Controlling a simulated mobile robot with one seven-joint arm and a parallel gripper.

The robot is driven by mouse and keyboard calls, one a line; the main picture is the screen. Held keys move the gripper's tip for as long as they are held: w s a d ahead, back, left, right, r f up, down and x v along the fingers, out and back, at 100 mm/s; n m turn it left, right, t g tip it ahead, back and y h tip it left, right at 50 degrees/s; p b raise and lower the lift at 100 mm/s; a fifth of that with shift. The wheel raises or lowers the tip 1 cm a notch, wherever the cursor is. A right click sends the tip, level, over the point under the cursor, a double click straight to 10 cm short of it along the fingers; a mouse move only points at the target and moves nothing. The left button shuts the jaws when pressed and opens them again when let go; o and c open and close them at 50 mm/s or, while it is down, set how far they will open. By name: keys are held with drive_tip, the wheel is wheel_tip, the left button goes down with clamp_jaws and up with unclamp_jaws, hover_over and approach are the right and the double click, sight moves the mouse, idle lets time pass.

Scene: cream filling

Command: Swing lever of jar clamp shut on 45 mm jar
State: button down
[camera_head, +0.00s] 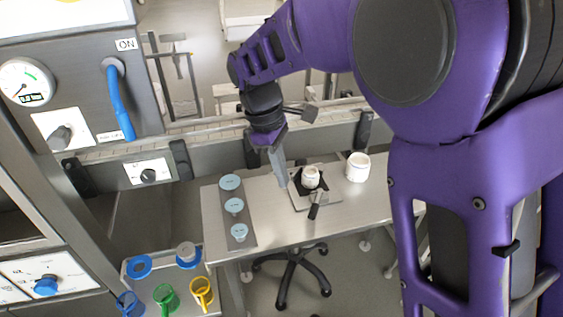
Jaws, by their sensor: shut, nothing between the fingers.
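A small white jar (311,172) stands upright in a dark jar clamp (323,187) on a pale base plate (301,204), on the steel table. The clamp's lever (313,211) has a black handle and sticks out toward the front of the table. Whether the clamp jaws touch the jar is too small to tell. My gripper (282,182) is shut and empty, pointing down just left of the jar and clamp, apart from the lever handle. Its fingertips are small in this view.
A larger white jar (357,167) stands at the right on the table. A grey strip with several blue discs (235,205) lies at the left. A lower side table holds coloured cups (166,297). A railing (210,150) runs behind. The table's front middle is clear.

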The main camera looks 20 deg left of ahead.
sight(315, 212)
drive_tip(key=x, duration=0.4)
drive_tip(key=shift+f+b, duration=0.1)
drive_tip(key=shift+b, duration=0.2)
drive_tip(key=d, duration=0.1)
drive_tip(key=d+f, duration=0.1)
drive_tip(key=d, duration=0.1)
drive_tip(key=shift+f, duration=0.25)
drive_tip(key=shift+d+f, duration=0.15)
drive_tip(key=shift+d, duration=0.3)
drive_tip(key=shift+s+d+n, duration=0.25)
drive_tip(key=shift+d+n, duration=0.1)
drive_tip(key=shift+n, duration=0.25)
drive_tip(key=shift+s+d+n+t+p, duration=0.1)
drive_tip(key=shift+d+n+t+p, duration=0.25)
drive_tip(key=shift+n, duration=0.35)
drive_tip(key=shift+s+d+n+t+p, duration=0.1)
drive_tip(key=shift+d+n+t+p, duration=0.15)
drive_tip(key=shift+d+n+p, duration=0.75)
drive_tip(key=n, duration=0.1)
drive_tip(key=d+n+p, duration=0.1)
drive_tip(key=n, duration=0.1)
drive_tip(key=d+n+p, duration=0.1)
drive_tip(key=n, duration=0.1)
drive_tip(key=shift+t+y, duration=0.4)
drive_tip(key=shift+w+d+p, duration=0.9)
drive_tip(key=shift+d+p, duration=0.1)
drive_tip(key=shift+p, duration=0.25)
